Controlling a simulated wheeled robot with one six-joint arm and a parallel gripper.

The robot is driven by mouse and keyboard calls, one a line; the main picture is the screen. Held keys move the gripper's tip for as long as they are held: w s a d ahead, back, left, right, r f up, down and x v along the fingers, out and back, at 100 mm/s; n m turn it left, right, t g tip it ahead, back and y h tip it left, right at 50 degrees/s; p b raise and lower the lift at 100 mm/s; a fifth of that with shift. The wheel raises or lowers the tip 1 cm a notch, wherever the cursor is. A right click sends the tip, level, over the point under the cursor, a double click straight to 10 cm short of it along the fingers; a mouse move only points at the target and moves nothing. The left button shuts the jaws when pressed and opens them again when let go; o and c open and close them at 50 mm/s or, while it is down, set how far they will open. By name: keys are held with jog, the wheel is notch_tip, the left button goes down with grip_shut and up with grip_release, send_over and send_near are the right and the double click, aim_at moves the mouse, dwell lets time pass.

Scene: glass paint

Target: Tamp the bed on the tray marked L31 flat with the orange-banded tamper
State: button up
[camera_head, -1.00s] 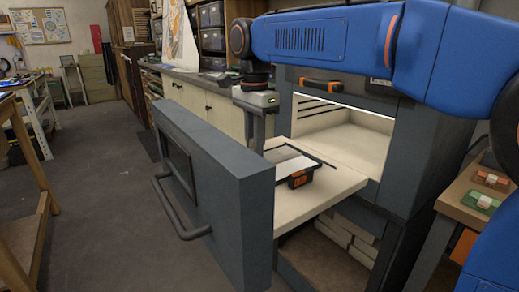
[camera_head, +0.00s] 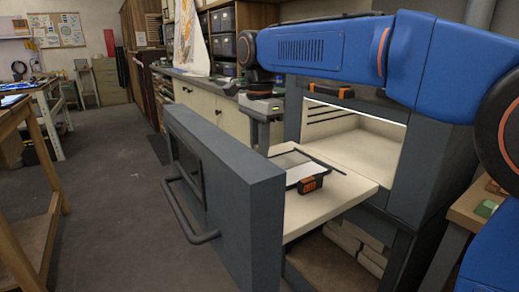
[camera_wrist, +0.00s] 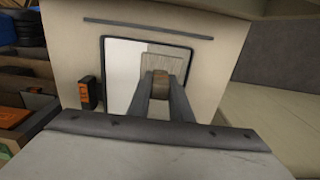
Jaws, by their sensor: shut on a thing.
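A dark-rimmed tray (camera_head: 326,172) with a pale bed lies on a cream slab that sticks out of a grey kiln. It also shows in the wrist view (camera_wrist: 104,72), its bed partly white and partly grey. An orange-and-black tag (camera_head: 309,184) is at the tray's edge; its marking is not legible. My gripper (camera_wrist: 161,96) is shut on a brownish handle (camera_wrist: 160,82), apparently the tamper's, with a pale rectangular plate (camera_wrist: 160,62) beyond it, over the bed in view. Whether it touches the bed, I cannot tell. No orange band is visible. The door hides my fingertips in the head view.
The thick grey kiln door (camera_head: 232,185) stands in front of the slab, with a bar handle (camera_head: 190,222). The kiln chamber (camera_head: 365,138) is open behind. A wooden table (camera_head: 20,165) stands at the left, another at the lower right.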

jog(key=shift+f, duration=0.3)
jog(key=shift+f, duration=0.25)
dwell(0.8)
jog(key=shift+r, duration=1.15)
jog(key=shift+w+d, duration=0.6)
jog(key=shift+d, duration=0.25)
jog(key=shift+w+d, duration=0.55)
jog(key=shift+d, duration=0.3)
jog(key=shift+w+d, duration=0.6)
jog(key=shift+d, duration=0.25)
jog(key=shift+f, duration=0.15)
